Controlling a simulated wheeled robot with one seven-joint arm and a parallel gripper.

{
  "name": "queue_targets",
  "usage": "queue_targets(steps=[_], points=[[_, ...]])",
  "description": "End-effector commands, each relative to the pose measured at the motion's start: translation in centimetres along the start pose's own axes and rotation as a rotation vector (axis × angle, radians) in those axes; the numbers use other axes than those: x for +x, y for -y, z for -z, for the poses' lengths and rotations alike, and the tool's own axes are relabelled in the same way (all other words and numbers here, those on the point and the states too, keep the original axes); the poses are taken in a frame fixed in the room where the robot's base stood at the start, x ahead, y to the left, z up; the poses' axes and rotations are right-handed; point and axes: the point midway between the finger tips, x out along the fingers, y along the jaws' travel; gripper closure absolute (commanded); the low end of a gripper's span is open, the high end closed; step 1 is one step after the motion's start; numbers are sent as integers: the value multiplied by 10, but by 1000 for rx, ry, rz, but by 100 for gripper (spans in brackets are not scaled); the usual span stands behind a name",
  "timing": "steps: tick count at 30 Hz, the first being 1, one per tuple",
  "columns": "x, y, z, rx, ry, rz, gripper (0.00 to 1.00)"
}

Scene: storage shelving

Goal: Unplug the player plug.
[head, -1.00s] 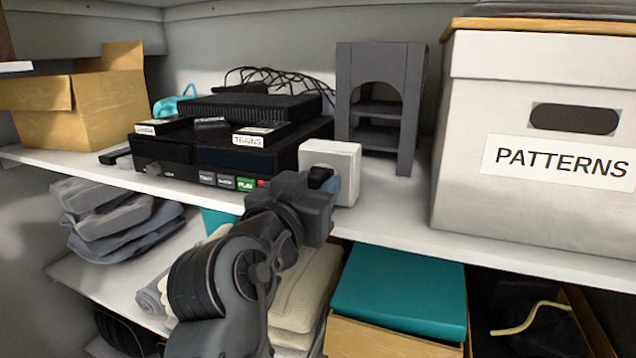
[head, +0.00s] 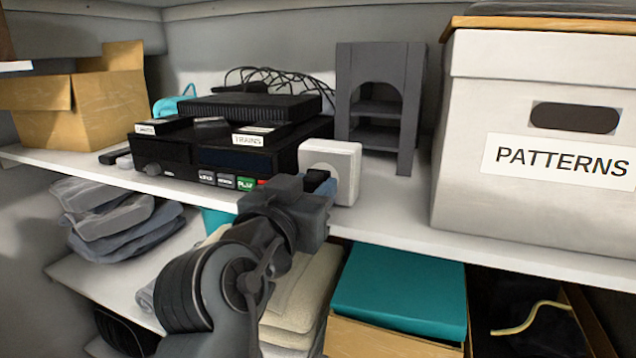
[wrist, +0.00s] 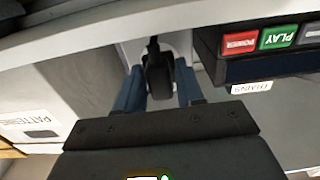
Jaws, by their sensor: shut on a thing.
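The player (head: 215,160) is a black box with coloured buttons on the upper shelf; a corner of it also shows in the wrist view (wrist: 235,70). A white socket block (head: 345,165) stands just right of it. A dark cord (wrist: 153,44) runs from the plug. Whether the plug's prongs are still in the block is hidden.
A grey arched stand (head: 380,100) is behind the block, and a white PATTERNS box (head: 470,150) is to the right. Loose black cables (head: 270,78) lie behind the player. The shelf's front edge (head: 400,236) runs below the gripper. A teal box (head: 400,290) sits underneath.

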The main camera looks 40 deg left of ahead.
Motion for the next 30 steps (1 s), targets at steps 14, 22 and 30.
queue_targets(steps=[14, 22, 30], points=[[-18, 0, 0, 0, -1, 0, 100], [-27, 0, 0, 0, 0, 0, 100], [-37, 0, 0, -1, -1, 1, 100]])
